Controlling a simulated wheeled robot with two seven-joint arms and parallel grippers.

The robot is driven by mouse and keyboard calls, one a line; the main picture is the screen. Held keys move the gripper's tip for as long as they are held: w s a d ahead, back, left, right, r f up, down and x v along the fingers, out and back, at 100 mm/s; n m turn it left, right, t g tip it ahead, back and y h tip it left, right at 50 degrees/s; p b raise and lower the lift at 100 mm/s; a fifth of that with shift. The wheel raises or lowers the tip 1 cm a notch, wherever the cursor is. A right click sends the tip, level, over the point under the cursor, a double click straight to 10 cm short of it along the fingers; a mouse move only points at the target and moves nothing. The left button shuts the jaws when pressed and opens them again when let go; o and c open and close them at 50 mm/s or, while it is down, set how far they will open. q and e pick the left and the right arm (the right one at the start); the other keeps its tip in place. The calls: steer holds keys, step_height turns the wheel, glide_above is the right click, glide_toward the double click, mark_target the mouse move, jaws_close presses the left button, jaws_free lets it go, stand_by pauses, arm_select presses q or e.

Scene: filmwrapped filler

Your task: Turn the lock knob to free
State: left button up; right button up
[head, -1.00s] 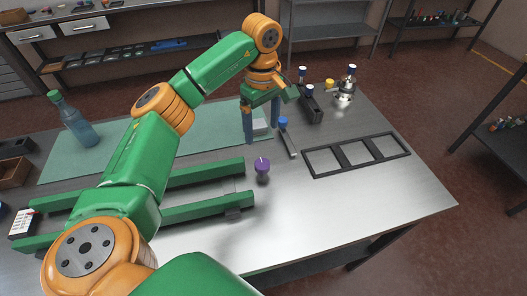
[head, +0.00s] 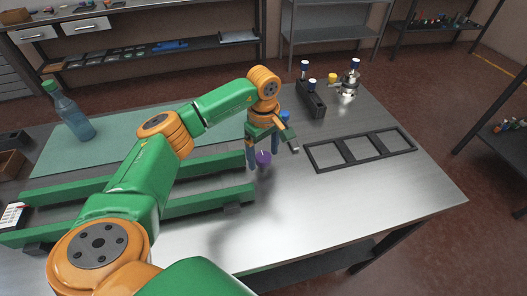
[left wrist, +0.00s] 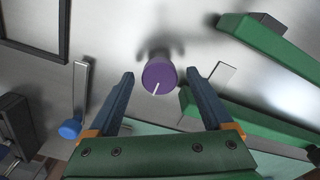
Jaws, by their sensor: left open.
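The purple lock knob (head: 263,158) with a white pointer line stands on the metal table beside the green rails. It also shows in the left wrist view (left wrist: 158,77), near the top middle. My left gripper (head: 262,166) is open, its blue fingers pointing down around the knob in the head view. In the left wrist view the fingertips (left wrist: 160,76) lie on either side of the knob, with a gap on each side. I cannot tell whether the fingers are level with the knob's head. My right gripper is not in view.
Two green rails (head: 210,202) lie left of the knob. A blue-capped lever (left wrist: 72,128) is beside the left finger in the wrist view. A black frame (head: 358,163) lies to the right. A black block (head: 311,102) stands behind. The front right of the table is clear.

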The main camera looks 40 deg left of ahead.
arm_select(q)
jaws_close()
steer(key=n, duration=0.4)
steer(key=shift+w+n, duration=0.1)
steer(key=shift+n, duration=0.3)
steer(key=n, duration=0.4)
steer(key=shift+r, duration=0.1)
steer(key=n, duration=0.5)
steer(key=shift+n, duration=2)
